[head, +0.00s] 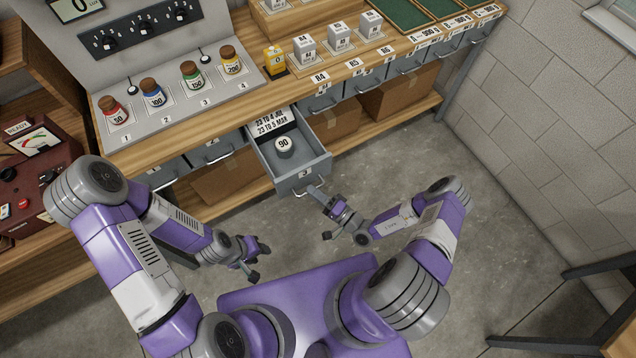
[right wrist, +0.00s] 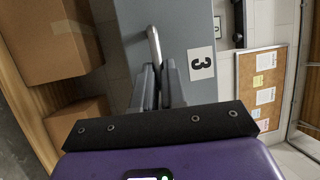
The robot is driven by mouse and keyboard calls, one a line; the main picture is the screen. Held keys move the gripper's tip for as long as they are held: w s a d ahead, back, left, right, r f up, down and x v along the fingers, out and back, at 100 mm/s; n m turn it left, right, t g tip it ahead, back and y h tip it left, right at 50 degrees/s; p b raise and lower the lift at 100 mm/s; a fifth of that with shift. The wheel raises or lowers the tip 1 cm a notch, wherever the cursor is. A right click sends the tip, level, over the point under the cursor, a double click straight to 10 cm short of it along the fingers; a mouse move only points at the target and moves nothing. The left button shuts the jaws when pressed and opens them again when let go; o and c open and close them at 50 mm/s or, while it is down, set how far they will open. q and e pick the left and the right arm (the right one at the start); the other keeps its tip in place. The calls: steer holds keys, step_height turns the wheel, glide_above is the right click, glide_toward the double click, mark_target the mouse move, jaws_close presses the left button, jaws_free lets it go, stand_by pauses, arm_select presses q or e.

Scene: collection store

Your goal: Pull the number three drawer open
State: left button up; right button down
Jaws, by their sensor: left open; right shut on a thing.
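The number three drawer (head: 272,178) is a grey drawer that stands pulled out from under the wooden counter. Inside it are a round white-topped piece marked 90 (head: 284,147) and a card with dates (head: 273,124). Its front, with a label 3 (right wrist: 201,63), faces me in the right wrist view. My right gripper (head: 318,191) is at the front of this drawer, shut on its metal bar handle (right wrist: 153,45). My left gripper (head: 262,262) is open and empty, low over the floor left of the drawer and apart from it.
Closed drawers (head: 213,150) flank the open one. Colored jars (head: 152,93) stand on a grey panel on the counter (head: 180,125). Cardboard boxes (head: 232,183) sit on the shelf below. The concrete floor (head: 400,145) to the right is clear. A dark frame (head: 560,340) stands at the lower right.

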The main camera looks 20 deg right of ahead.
steer(key=shift+s, duration=0.15)
steer(key=c, duration=1.2)
jaws_free()
steer(key=v, duration=0.7)
steer(key=shift+s+d, duration=0.25)
steer(key=shift+a, duration=0.1)
